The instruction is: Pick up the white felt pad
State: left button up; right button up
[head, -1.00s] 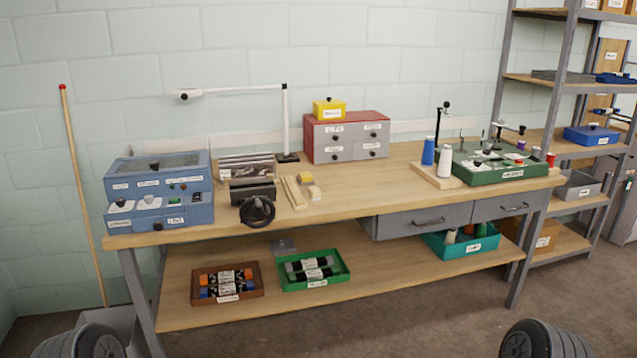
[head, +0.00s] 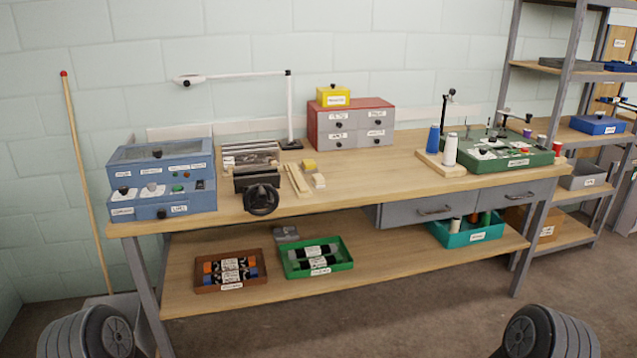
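I cannot pick out a white felt pad for certain. Neither gripper is in view. Only rounded dark grey parts of my own arms show at the bottom left and bottom right corners, well in front of the bench.
The wooden workbench (head: 370,190) carries a blue control box (head: 160,182), a vise (head: 257,188), a red-topped drawer cabinet (head: 350,124), thread spools and a green box (head: 505,152). Trays (head: 230,287) sit on the lower shelf. The middle of the top is clear.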

aim_at(317, 180)
jog(key=i+l, duration=0.3)
jog(key=i, duration=0.15)
jog(key=i+l, duration=0.35)
jog(key=i, duration=0.15)
jog(key=i+l+z, duration=0.1)
jog(key=i+l, duration=0.2)
jog(key=i, duration=0.15)
jog(key=i+l, duration=0.3)
jog(key=i, duration=0.2)
